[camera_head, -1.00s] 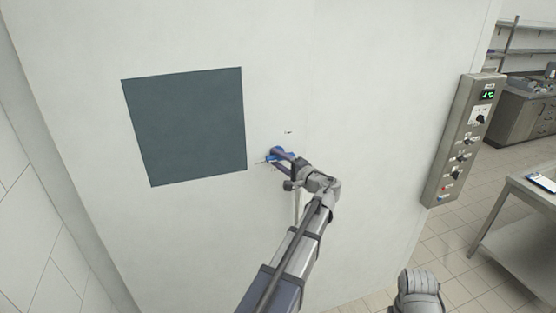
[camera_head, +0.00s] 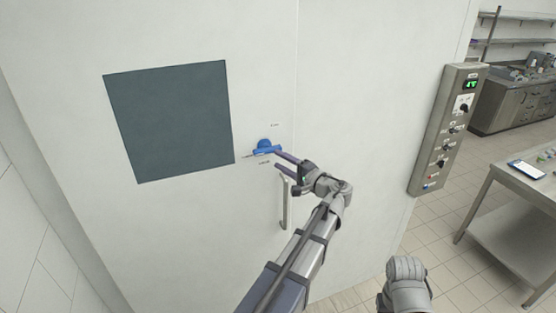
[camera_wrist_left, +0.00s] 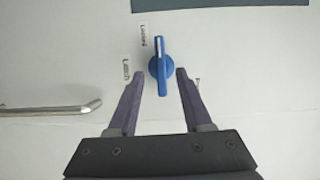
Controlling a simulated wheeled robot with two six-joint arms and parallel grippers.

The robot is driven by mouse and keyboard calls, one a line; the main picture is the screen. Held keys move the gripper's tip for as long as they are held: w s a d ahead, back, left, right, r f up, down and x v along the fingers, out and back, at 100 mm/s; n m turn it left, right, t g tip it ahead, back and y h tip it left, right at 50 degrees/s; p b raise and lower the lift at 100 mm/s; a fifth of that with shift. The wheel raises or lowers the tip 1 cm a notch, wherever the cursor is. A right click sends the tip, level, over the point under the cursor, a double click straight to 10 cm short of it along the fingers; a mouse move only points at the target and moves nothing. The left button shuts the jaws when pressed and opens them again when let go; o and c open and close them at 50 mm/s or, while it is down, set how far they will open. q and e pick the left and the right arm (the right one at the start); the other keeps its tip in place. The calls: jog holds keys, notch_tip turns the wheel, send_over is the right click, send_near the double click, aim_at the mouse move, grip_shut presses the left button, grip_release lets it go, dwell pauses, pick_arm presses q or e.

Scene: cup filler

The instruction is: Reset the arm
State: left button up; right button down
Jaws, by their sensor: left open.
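A blue rotary knob (camera_head: 264,148) is mounted on the white door, right of a dark square panel. In the left wrist view the knob (camera_wrist_left: 161,67) has its bar upright in the picture, by labels that seem to read "Locked" and "Latch". My left gripper (camera_head: 277,160) is open and empty, just right of the knob in the head view. In the wrist view the two fingers (camera_wrist_left: 160,82) stand apart, one on each side of the knob's lower end, with no visible contact. My right gripper is not visible; only a grey arm part shows at the bottom.
A vertical metal door handle (camera_head: 284,205) hangs below the left gripper, close to my forearm. The dark panel (camera_head: 170,120) is at left. A control box (camera_head: 447,130) is at right, with a steel table (camera_head: 510,185) and phone beyond.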

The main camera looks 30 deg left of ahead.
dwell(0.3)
pick_arm(q)
jog(key=s+d+f+g+h+b, duration=0.1)
jog(key=s+d+f+h+b, duration=0.25)
jog(key=f, duration=0.45)
jog(key=s+d+f+g+h+b, duration=0.1)
jog(key=s+d+f+h+b, duration=0.25)
jog(key=f, duration=0.55)
jog(key=s+d+f+h+b, duration=0.1)
jog(key=s+d+f+b, duration=0.25)
jog(key=d+f, duration=0.35)
jog(key=s+d+f+g+h+b, duration=0.3)
jog(key=s+d+f+h+b, duration=0.4)
jog(key=s+d+f, duration=0.7)
jog(key=d+f+h, duration=0.1)
jog(key=d+f, duration=0.1)
jog(key=shift+d+g+b, duration=0.3)
jog(key=shift+g, duration=0.1)
